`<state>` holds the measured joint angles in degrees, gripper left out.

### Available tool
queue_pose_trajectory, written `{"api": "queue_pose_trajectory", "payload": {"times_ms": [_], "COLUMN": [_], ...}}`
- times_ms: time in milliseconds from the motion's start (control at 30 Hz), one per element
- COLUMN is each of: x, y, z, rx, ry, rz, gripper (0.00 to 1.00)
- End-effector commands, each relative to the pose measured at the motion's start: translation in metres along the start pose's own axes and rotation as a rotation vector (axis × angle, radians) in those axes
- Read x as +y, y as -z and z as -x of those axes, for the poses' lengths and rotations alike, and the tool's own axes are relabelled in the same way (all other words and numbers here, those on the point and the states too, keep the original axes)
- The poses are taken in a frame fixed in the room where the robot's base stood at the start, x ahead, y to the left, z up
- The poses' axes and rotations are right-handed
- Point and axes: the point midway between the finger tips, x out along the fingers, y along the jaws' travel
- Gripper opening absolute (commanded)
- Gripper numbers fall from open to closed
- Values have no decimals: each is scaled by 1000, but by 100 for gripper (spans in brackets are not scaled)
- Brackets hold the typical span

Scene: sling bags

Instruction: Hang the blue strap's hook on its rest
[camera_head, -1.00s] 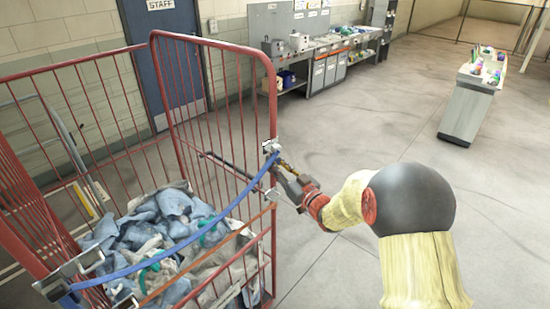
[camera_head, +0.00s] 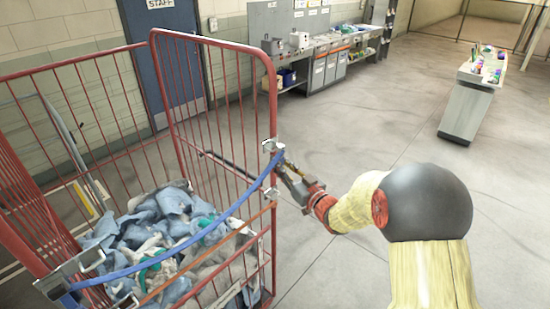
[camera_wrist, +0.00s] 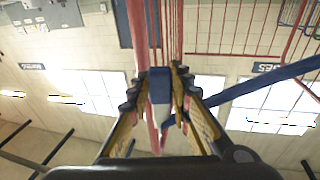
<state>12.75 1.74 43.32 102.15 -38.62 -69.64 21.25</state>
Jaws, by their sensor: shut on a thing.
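The blue strap (camera_head: 185,247) runs across the open front of the red cage trolley, from a bracket on its left post to the right front post. My gripper (camera_head: 282,160) is beside that right post, shut on the strap's end. In the wrist view, the blue end piece (camera_wrist: 160,86) sits between my fingertips (camera_wrist: 160,92), and the strap trails off to the right. A grey metal bracket (camera_head: 271,145) on the right post is close to the held end. The hook's exact contact with the rest is too small to tell.
The red cage (camera_head: 215,42) holds a heap of blue and grey bags (camera_head: 165,225). An orange strap (camera_head: 215,245) crosses lower on its front. A workbench (camera_head: 330,50) stands at the back wall and a grey cart (camera_head: 465,105) at the right. The floor between is clear.

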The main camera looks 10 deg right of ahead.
Motion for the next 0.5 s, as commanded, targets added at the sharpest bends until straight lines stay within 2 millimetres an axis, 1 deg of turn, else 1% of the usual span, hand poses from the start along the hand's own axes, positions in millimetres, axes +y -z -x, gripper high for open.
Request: {"api": "queue_pose_trajectory", "payload": {"times_ms": [500], "x": [0], "y": [1], "z": [24], "rx": [2], "ry": [0], "rz": [1], "gripper": [0]}}
